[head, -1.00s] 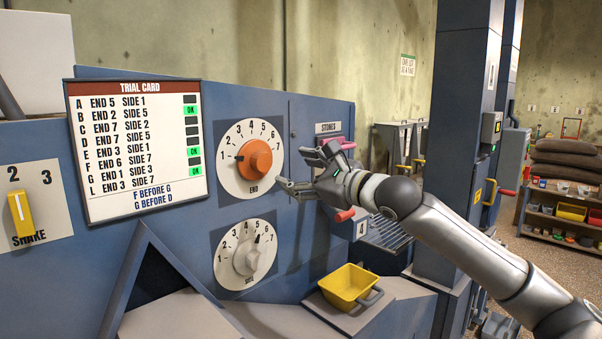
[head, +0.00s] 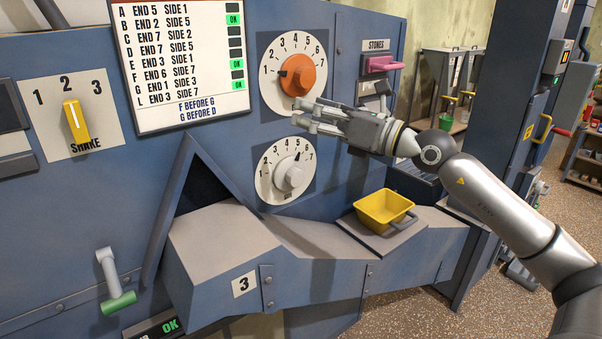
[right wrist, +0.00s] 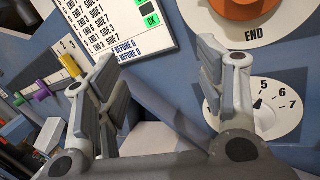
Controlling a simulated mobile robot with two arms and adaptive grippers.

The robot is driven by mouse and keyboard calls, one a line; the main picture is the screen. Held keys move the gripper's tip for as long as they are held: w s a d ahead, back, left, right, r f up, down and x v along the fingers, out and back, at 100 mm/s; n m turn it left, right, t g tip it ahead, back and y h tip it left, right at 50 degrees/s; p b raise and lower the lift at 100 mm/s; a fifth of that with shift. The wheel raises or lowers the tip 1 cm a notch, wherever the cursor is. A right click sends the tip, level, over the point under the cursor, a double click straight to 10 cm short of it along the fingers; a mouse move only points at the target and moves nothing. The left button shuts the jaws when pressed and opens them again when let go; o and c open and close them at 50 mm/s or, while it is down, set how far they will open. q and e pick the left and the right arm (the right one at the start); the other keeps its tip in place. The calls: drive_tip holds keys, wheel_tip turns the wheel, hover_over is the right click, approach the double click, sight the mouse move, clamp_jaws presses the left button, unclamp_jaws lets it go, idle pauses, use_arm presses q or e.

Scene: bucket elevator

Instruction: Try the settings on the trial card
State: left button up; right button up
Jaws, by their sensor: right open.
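The trial card (head: 182,62) hangs at the upper left, with green OK lamps beside row B and two lower rows. The END dial (head: 293,37) has an orange knob (head: 298,76) whose dark mark points at about 1. Below it, the lower dial (head: 264,185) has a white knob (head: 290,176) with its dark mark at about 5; its label is too small to read. My right gripper (head: 306,118) is open and empty, its fingers pointing left between the dials. In the right wrist view the lower dial (right wrist: 288,126) shows just beyond one finger. My left gripper is out of view.
The yellow SHAKE lever (head: 75,122) is at the left near 2. A green-handled lever (head: 119,302) is below it. A yellow scoop bin (head: 383,208) sits on the ledge under the dials. A pink STONES handle (head: 384,63) is right of the END dial.

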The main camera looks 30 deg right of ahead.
sight(298, 178)
drive_tip(key=w+d+f+n+h, duration=0.2)
drive_tip(key=f+n+h, duration=0.2)
drive_tip(key=f+n, duration=0.95)
drive_tip(key=w+d+f+n+h, duration=0.1)
drive_tip(key=d+f+n+h, duration=0.2)
drive_tip(key=f+n, duration=1)
drive_tip(key=shift+w+a+r+n+t+p, duration=0.2)
drive_tip(key=shift+w+r+n+p, duration=0.2)
drive_tip(key=shift+w+r+n, duration=0.85)
drive_tip(key=shift+w+a+r+n+t+p, duration=0.15)
drive_tip(key=shift+w+r+n+p, duration=0.3)
drive_tip(key=shift+w, duration=1.5)
drive_tip(key=shift+w+a+r+n+t+p, duration=0.15)
drive_tip(key=shift+w+r+n+p, duration=0.25)
drive_tip(key=shift+w+r+n, duration=0.85)
drive_tip(key=shift+w+f+m, duration=0.3)
drive_tip(key=shift+w+f, duration=0.05)
drive_tip(key=shift+f, duration=0.1)
